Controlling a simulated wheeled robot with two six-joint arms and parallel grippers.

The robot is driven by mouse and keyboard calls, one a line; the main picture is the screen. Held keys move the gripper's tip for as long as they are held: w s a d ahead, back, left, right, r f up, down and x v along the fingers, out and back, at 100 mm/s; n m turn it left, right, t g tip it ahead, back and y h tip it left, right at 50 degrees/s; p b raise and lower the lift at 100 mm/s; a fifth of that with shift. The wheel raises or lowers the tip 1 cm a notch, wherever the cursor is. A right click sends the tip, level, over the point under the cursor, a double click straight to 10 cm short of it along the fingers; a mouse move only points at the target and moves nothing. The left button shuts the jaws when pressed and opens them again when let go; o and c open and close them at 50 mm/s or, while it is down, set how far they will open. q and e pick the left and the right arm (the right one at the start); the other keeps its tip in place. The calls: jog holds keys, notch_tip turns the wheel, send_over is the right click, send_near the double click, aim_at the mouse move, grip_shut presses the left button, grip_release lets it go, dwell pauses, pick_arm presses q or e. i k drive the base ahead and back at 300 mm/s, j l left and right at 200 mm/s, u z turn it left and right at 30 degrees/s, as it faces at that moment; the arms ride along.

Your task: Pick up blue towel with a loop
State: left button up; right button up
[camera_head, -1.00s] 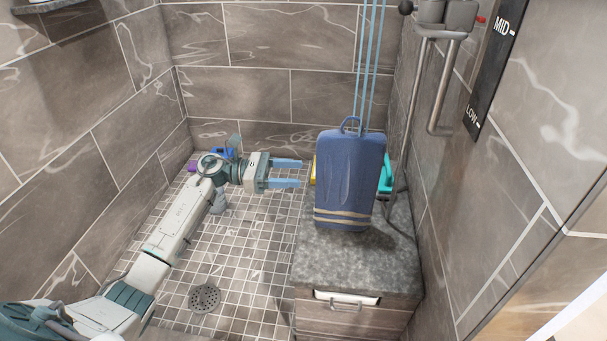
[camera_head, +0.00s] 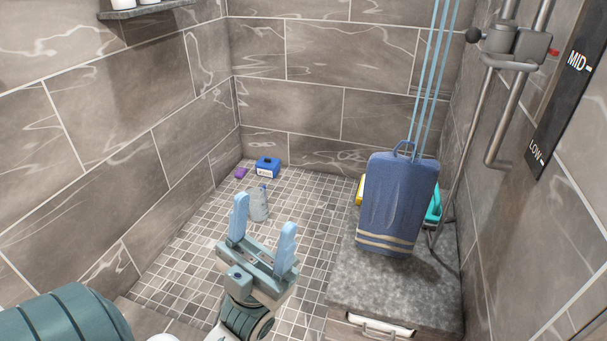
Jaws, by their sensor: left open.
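The blue towel (camera_head: 394,203) has a loop at its top and pale stripes near its lower edge. It stands upright on the grey stone top of a low cabinet (camera_head: 365,284), right of centre. My left gripper (camera_head: 263,232) is open and empty, its two light blue fingers pointing up and away in the picture. It is to the left of the towel, apart from it, over the tiled floor. My right gripper is not in view.
A clear bottle (camera_head: 258,204) shows just beyond my left gripper's fingers. A blue box (camera_head: 267,167) and a purple item (camera_head: 241,172) are by the back corner. Yellow (camera_head: 360,190) and turquoise (camera_head: 433,205) items are partly hidden behind the towel. Pale blue poles (camera_head: 432,80) rise behind it.

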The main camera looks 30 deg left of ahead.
aim_at(397, 192)
jog(key=k+j, duration=0.75)
jog(key=k, duration=0.1)
